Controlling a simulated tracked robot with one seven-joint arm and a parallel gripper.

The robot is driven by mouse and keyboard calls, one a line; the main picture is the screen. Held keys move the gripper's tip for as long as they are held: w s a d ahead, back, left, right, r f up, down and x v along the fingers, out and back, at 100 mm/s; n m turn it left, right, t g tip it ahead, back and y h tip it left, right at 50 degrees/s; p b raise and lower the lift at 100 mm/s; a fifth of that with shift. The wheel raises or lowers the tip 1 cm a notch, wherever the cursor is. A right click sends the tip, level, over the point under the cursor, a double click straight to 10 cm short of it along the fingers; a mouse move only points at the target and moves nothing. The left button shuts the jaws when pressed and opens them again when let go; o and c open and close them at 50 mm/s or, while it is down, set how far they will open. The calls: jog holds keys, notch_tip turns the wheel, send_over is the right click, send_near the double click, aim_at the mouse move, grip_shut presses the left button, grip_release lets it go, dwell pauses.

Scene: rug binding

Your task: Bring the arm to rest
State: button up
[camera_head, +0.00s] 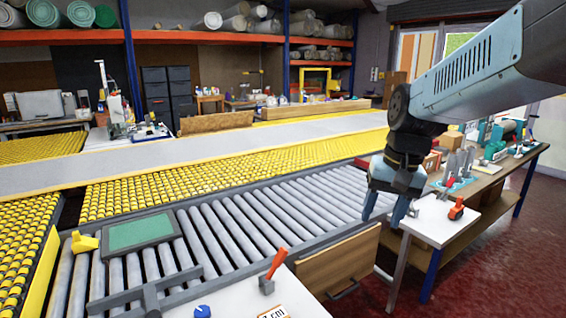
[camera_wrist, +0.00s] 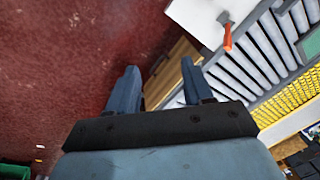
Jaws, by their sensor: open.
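My gripper (camera_head: 384,207) hangs at the right of the head view, below my grey arm, with its fingers pointing down. Its two blue fingers are apart with nothing between them. In the wrist view, my gripper (camera_wrist: 158,85) shows the same open fingers over the red floor and a wooden drawer front. In the head view it appears beside the left end of a white-topped bench, near the edge of the roller conveyor (camera_head: 240,215). I cannot tell its exact height above them.
A green-topped tray (camera_head: 138,232) sits on the rollers. A workbench (camera_head: 440,220) with several tools stands at the right. Red floor (camera_head: 480,275) is clear.

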jog(key=s+d+r+n+t+h, duration=0.1)
jog(key=s+d+r+n+t, duration=0.1)
jog(key=s, duration=0.6)
jog(key=d+r+t, duration=0.1)
jog(key=t, duration=0.1)
jog(key=shift+d+r+t+h, duration=0.15)
jog(key=shift+d+t+h, duration=0.15)
jog(key=shift+d, duration=0.1)
dwell(0.4)
